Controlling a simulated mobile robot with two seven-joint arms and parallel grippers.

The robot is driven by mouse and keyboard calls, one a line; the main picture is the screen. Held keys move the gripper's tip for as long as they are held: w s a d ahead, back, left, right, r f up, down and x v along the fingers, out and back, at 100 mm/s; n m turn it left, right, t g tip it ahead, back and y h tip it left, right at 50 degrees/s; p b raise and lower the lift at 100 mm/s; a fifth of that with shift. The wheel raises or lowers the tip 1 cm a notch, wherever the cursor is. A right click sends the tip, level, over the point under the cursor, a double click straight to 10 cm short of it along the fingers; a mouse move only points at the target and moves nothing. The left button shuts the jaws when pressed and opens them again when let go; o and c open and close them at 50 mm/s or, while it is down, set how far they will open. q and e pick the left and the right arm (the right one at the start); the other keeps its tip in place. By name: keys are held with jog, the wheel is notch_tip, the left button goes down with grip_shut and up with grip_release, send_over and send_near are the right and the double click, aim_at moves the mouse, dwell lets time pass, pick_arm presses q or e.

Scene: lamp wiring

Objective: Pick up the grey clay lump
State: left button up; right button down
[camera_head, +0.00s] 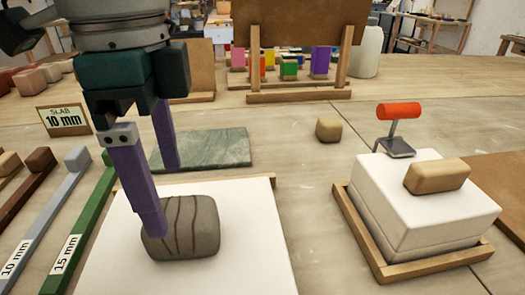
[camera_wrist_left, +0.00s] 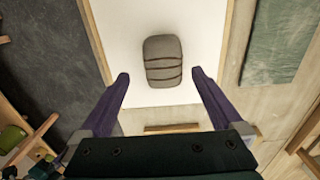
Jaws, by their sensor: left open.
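The grey clay lump (camera_head: 192,230) is a rounded block with dark brown bands, lying on a white sheet (camera_head: 255,250). It also shows in the left wrist view (camera_wrist_left: 162,62), ahead of the fingertips and roughly centred between them. My left gripper (camera_head: 160,193) is open and empty, with purple fingers pointing down over the sheet. In the head view its nearer finger covers part of the lump's left end; I cannot tell whether it touches. In the left wrist view the fingers (camera_wrist_left: 160,76) appear apart from the lump. My right gripper is not in view.
A green marble slab (camera_head: 215,148) lies behind the sheet. Labelled thickness strips (camera_head: 95,220) lie at the left. A small tan block (camera_head: 329,129) sits at centre right. A white block in a wooden tray (camera_head: 375,257) stands at right, bearing a red-handled tool (camera_head: 398,112) and tan piece (camera_head: 437,176).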

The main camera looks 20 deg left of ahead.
aim_at(179, 211)
pick_arm(q)
jog(key=f, duration=0.2)
jog(key=f+b, duration=0.1)
jog(key=f, duration=0.4)
jog(key=shift+w+d, duration=0.1)
jog(key=shift+w, duration=0.25)
jog(key=shift+c, duration=0.2)
grip_shut()
